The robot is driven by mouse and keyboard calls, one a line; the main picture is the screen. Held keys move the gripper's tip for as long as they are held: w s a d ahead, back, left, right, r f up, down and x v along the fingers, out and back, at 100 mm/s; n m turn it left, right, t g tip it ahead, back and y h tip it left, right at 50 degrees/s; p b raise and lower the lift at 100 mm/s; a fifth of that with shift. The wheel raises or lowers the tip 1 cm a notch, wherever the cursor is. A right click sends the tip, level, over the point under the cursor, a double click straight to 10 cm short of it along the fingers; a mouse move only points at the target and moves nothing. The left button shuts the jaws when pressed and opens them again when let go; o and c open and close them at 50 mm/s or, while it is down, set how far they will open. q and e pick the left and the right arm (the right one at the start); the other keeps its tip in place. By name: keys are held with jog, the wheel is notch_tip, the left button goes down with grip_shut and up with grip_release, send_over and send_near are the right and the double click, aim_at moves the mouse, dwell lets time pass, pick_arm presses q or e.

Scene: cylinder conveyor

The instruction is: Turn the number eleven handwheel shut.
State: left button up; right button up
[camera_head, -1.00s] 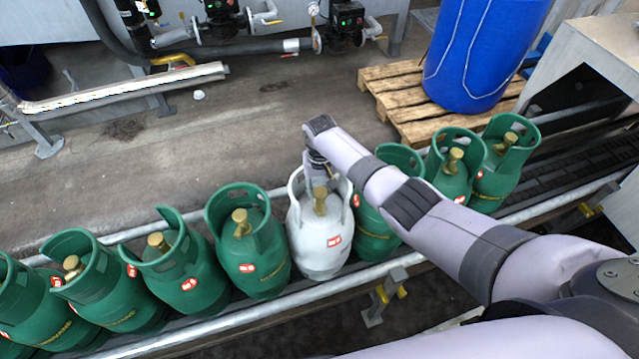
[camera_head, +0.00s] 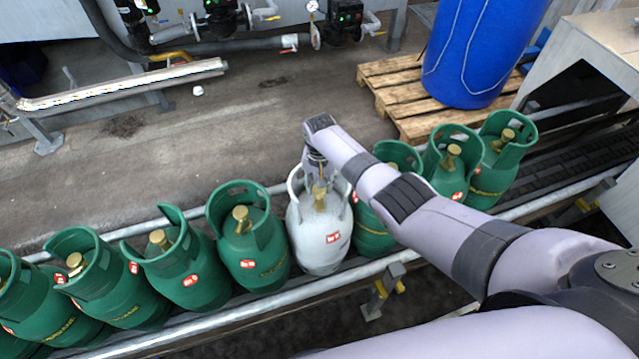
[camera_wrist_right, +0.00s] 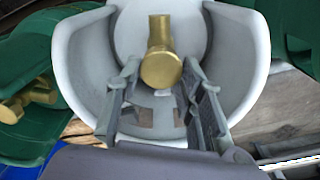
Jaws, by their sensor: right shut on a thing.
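A white gas cylinder (camera_head: 320,245) stands upright in a row of green ones; its red label is too small to read. Its brass valve (camera_head: 319,200) sits inside the collar and shows large in the right wrist view (camera_wrist_right: 162,68). My right gripper (camera_head: 318,178) reaches down into the white collar, partly hidden by my own wrist in the head view. In the right wrist view its two fingers (camera_wrist_right: 161,80) stand either side of the brass valve knob, shut on it. No number eleven can be made out. My left gripper is not in view.
Green cylinders stand close on both sides, such as one on the left (camera_head: 262,262) and one on the right (camera_head: 372,232). A metal rail (camera_head: 230,318) runs along the conveyor. A blue barrel (camera_head: 482,50) stands on a wooden pallet (camera_head: 385,72) behind.

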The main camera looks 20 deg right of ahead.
jog(key=o, duration=1.2)
jog(key=shift+c, duration=0.2)
jog(key=shift+r, duration=0.1)
notch_tip(320, 180, up, 12)
